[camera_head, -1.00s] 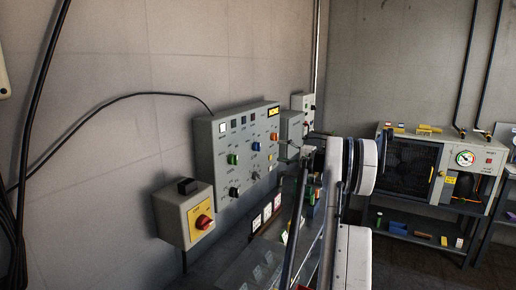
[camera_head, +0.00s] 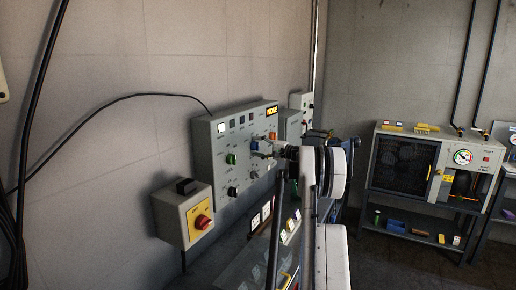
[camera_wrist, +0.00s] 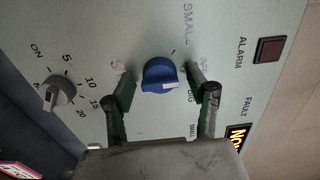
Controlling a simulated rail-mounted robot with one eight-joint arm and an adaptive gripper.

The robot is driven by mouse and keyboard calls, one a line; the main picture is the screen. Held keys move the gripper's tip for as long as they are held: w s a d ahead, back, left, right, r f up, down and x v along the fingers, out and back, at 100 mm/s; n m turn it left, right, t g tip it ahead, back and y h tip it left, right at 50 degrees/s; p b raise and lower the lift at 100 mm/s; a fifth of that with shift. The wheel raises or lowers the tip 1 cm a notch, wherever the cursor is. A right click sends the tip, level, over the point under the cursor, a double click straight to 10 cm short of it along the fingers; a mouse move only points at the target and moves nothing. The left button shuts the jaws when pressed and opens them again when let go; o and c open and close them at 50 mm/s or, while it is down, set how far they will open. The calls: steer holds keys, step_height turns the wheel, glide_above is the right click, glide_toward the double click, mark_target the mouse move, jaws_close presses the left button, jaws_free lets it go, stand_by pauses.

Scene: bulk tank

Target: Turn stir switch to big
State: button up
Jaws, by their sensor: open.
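A blue rotary knob (camera_wrist: 160,75) on the grey control panel (camera_wrist: 140,25) sits between the two dark fingers of my gripper (camera_wrist: 160,77) in the wrist view. The fingers stand apart, one on each side, with gaps visible between them and the knob. A pale pointer mark on the knob lies at its lower right. Printed lettering including "SMALL" is near it; a finger partly covers some print. In the head view my gripper (camera_head: 268,149) is at the panel (camera_head: 204,135), and a bit of blue knob shows beside it.
A grey knob (camera_wrist: 58,92) with a numbered dial is left of my gripper in the wrist view. A dark square alarm lamp (camera_wrist: 270,49) is at upper right.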

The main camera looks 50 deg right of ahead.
steer(key=c, duration=1.1)
steer(key=shift+c, duration=0.2)
steer(key=shift+m+b, duration=0.3)
steer(key=m+b, duration=0.2)
steer(key=m, duration=0.1)
steer(key=shift+f+m, duration=0.1)
steer(key=shift+m, duration=0.2)
steer(key=m+b, duration=0.2)
steer(key=m, duration=0.3)
steer(key=shift+m, duration=0.3)
steer(key=o, duration=1.1)
